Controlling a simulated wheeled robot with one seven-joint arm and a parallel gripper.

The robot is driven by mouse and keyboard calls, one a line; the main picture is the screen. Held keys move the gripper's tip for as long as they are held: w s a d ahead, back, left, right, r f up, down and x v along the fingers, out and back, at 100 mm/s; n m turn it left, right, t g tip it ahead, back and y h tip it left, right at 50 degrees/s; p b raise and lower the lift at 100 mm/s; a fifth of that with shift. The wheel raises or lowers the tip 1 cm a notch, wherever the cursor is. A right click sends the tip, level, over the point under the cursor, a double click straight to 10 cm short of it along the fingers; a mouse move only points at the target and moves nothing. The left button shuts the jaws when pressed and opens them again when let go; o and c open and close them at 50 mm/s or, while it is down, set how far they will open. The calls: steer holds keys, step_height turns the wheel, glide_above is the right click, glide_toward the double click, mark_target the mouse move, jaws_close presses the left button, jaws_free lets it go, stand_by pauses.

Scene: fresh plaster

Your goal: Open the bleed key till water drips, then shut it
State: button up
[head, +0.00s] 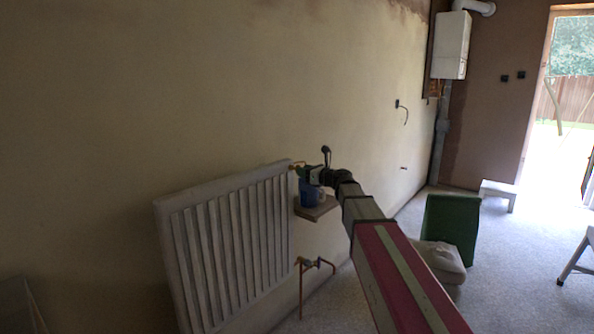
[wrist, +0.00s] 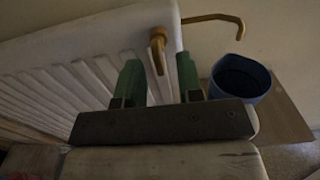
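The white radiator (head: 232,250) stands against the plastered wall; its top corner shows in the wrist view (wrist: 100,48). At that corner is a brass piece with a rounded head and short stem (wrist: 158,38), seemingly the bleed key. A bent brass tube (wrist: 215,17) runs from the corner towards a blue cup (wrist: 243,92). The cup also shows in the head view (head: 311,196). My gripper (wrist: 159,62) is open, its green fingers apart with the brass piece showing in the gap. I cannot tell whether it is between the fingertips or beyond them. No water is visible.
The cup stands on a small wooden shelf (head: 320,208). Copper pipes with a valve (head: 306,263) are below. A green box-like thing (head: 452,224), a pale sack (head: 440,259) and a white step stool (head: 498,193) stand on the floor to the right.

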mark_target(295, 169)
steer(key=x, duration=0.5)
steer(key=shift+s, duration=0.1)
jaws_close()
